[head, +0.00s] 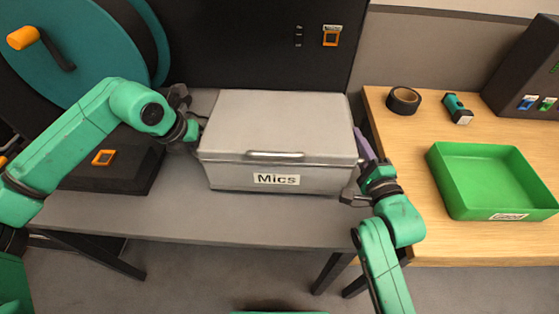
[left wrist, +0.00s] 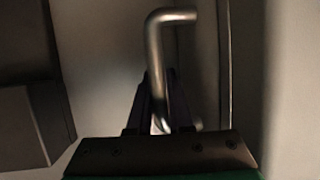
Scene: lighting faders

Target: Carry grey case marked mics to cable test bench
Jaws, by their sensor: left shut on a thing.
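The grey case (head: 280,125) marked Mics sits lidded and level on a grey table (head: 190,215). A metal handle bar shows on its front. My left gripper (head: 198,128) is at the case's left side. In the left wrist view its fingers (left wrist: 158,105) are shut on a bent metal side handle (left wrist: 172,70). My right gripper (head: 362,165) is at the case's right side, with a purple finger along that wall. Its grip is hidden by the angle, so I cannot tell whether it holds anything. A wooden bench (head: 410,160) stands to the right; no name for it is readable.
On the wooden bench are a green tray (head: 447,190), a tape roll (head: 403,100), a teal-and-black tool (head: 457,108) and a dark box with coloured connectors (head: 530,75). The bench's front left is bare. A teal reel (head: 75,60) stands at the left.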

